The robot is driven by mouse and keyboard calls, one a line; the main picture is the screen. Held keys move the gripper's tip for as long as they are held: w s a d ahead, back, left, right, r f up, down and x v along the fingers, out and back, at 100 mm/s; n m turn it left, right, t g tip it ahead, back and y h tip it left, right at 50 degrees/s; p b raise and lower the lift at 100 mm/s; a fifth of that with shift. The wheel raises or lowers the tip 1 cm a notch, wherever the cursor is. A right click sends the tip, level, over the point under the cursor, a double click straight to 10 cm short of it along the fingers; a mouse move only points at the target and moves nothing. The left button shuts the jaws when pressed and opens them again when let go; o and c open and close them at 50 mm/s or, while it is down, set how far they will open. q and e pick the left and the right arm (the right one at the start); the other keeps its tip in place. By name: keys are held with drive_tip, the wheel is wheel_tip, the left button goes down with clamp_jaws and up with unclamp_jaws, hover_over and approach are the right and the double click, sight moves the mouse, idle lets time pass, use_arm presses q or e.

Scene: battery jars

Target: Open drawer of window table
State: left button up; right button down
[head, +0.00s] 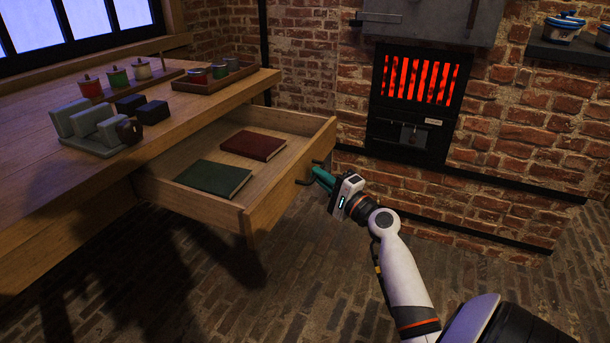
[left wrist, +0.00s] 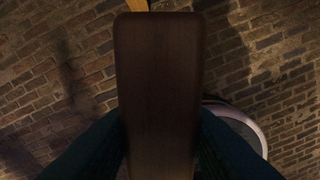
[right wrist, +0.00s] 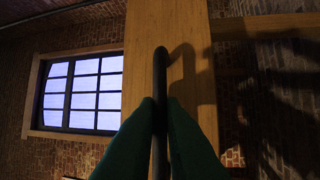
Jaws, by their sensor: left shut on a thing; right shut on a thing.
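The wooden window table (head: 60,190) stands at the left in the head view. Its drawer (head: 288,190) is pulled well out, with a red book (head: 254,145) and a green book (head: 212,178) lying flat inside. My right gripper (head: 321,178) is at the drawer front, shut on the dark bar handle (head: 304,182). In the right wrist view the fingers of my right gripper (right wrist: 161,105) close on both sides of the handle (right wrist: 160,70). My left gripper (left wrist: 160,125) shows only in its wrist view, shut on a dark brown rounded block (left wrist: 160,75).
On the tabletop stand grey and black blocks (head: 95,120) and a tray of small lidded jars (head: 215,77). A furnace with a red glowing grate (head: 420,82) is set in the brick wall. The brick floor (head: 200,290) before the drawer is clear.

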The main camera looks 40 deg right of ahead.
use_arm(q)
drive_tip(key=shift+f, duration=0.1)
use_arm(e)
drive_tip(key=shift+s+d, duration=0.2)
drive_tip(key=shift+s, duration=0.35)
drive_tip(key=c, duration=1.5)
unclamp_jaws()
drive_tip(key=shift+c, duration=0.2)
use_arm(q)
drive_tip(key=shift+r+p, duration=0.3)
drive_tip(key=shift+r, duration=0.05)
use_arm(e)
drive_tip(key=s+f, duration=0.2)
drive_tip(key=s, duration=0.9)
drive_tip(key=shift+s, duration=0.4)
